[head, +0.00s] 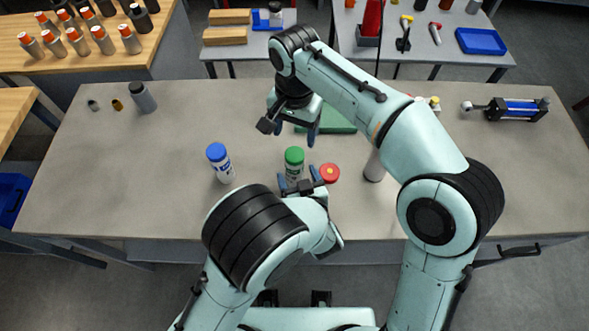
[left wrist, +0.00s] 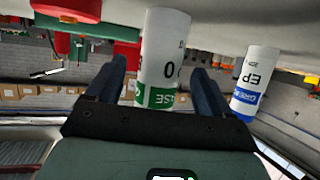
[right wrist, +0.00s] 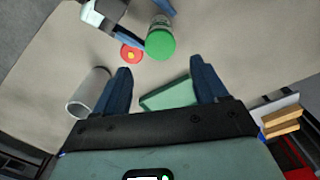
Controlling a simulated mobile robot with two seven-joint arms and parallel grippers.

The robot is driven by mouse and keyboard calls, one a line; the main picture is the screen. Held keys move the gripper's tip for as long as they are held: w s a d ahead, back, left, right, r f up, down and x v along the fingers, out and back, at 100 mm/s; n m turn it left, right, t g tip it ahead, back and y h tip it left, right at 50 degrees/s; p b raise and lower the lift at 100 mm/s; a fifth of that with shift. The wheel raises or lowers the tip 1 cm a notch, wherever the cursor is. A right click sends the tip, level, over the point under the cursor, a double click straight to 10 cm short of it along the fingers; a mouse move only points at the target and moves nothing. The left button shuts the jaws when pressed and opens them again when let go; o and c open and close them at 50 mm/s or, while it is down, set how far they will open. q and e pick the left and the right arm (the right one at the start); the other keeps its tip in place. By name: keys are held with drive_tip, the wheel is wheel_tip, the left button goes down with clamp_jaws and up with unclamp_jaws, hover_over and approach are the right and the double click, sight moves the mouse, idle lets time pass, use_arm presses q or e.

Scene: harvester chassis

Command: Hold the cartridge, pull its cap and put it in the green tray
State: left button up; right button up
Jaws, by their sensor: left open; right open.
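A white cartridge with a green cap (head: 294,156) stands upright on the bench. My left gripper (head: 299,178) is open, its fingers on either side of the cartridge's body; in the left wrist view the cartridge (left wrist: 163,55) stands between them, and I cannot tell whether they touch it. My right gripper (head: 295,131) is open and empty above the bench, behind the cartridge. In the right wrist view the green cap (right wrist: 160,43) is beyond its fingertips. The flat green tray (head: 340,126) lies behind the cartridge, partly hidden by my right arm; it also shows in the right wrist view (right wrist: 165,95).
A white cylinder with a blue cap (head: 220,163) stands left of the cartridge. A red round part (head: 330,173) is close on its right, with a pale grey cylinder (head: 374,170) further right. A blue-and-black cylinder assembly (head: 515,109) lies far right. The bench's left half is mostly clear.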

sight(297, 176)
use_arm(q)
drive_tip(key=shift+x, duration=1.65)
